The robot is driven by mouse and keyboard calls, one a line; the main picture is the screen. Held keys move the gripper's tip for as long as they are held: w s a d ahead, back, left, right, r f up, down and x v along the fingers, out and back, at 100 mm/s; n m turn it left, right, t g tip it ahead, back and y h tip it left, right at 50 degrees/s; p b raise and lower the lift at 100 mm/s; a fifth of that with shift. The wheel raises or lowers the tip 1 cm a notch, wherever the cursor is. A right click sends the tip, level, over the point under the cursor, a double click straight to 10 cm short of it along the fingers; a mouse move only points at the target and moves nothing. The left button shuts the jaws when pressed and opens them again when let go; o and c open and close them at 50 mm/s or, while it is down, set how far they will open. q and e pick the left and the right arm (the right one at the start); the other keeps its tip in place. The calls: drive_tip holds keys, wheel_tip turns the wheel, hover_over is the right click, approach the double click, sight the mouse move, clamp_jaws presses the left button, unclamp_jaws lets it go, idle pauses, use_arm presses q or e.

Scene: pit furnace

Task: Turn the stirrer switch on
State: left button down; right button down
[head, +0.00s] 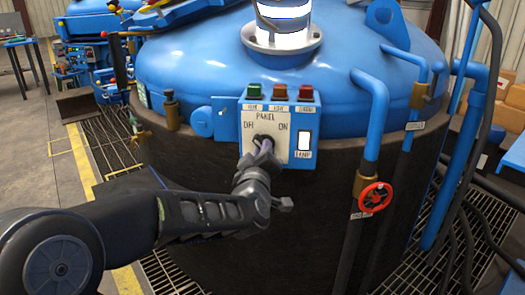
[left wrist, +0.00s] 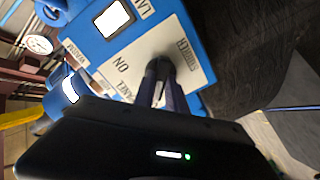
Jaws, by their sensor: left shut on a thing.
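The stirrer switch (head: 259,138) is a dark knob on the pale plate of a blue control panel (head: 246,103), between an OFF mark at left and an ON mark at right. In the left wrist view the knob (left wrist: 162,63) shows beside a STIRRER label (left wrist: 186,54). My left gripper (head: 265,148) reaches the panel from the front and is shut on the knob; its fingers also show in the left wrist view (left wrist: 160,82). The fingers hide much of the knob, so I cannot tell which way it points. My right gripper is not in view.
A white lamp window (head: 304,141) sits right of the switch. Green (head: 254,90), dark red (head: 280,91) and red (head: 306,92) buttons line the panel's top. Blue pipes (head: 374,120) and a red handwheel (head: 375,197) stand to the right. The blue-topped furnace (head: 195,65) rises behind.

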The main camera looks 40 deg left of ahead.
use_arm(q)
drive_tip(key=shift+m, duration=0.4)
drive_tip(key=shift+w+d+m+p, duration=0.1)
drive_tip(key=shift+m+p, duration=1.7)
drive_tip(key=shift+m, duration=2.5)
drive_tip(key=shift+d+m+p, duration=0.1)
drive_tip(key=shift+m+p, duration=1.7)
drive_tip(key=shift+m, duration=2.5)
drive_tip(key=c, duration=1.4)
unclamp_jaws()
drive_tip(key=shift+o, duration=0.2)
